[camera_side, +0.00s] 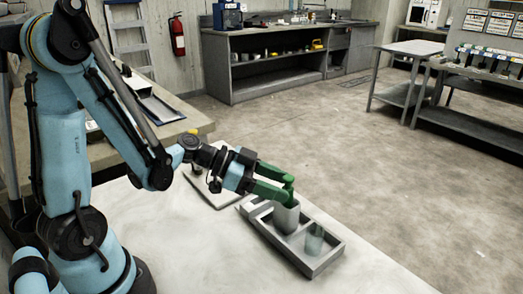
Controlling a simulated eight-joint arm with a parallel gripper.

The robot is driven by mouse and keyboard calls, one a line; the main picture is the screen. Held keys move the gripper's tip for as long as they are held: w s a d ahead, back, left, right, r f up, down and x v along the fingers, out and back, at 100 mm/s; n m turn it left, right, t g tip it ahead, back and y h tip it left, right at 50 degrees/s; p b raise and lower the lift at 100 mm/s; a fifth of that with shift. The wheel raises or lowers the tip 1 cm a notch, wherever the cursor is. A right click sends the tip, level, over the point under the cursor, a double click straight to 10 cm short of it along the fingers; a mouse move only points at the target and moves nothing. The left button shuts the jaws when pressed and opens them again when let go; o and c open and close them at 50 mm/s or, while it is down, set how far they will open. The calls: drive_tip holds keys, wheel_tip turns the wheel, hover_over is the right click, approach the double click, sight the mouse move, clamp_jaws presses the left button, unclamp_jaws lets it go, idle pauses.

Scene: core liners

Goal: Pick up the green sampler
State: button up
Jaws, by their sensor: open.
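A grey tray (327,262) with raised walls sits on the pale table in front of my arm. A greenish, see-through cylinder (314,240), which looks like the green sampler, stands upright in its right part. A pale grey cylinder (286,218) stands upright to the left of it in the same tray. My gripper (288,188) has green fingers and is open. Its fingertips are at or just above the top of the pale cylinder, up and left of the greenish one. I cannot tell whether they touch the pale cylinder, whose rim they partly hide.
A flat grey board or pad (212,190) with a small dark item on it lies left of the tray. A side bench (176,122) with a tray on it runs behind my arm. The pale table (200,262) is bare at the front.

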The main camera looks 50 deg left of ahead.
drive_tip(key=shift+x, duration=1.35)
clamp_jaws()
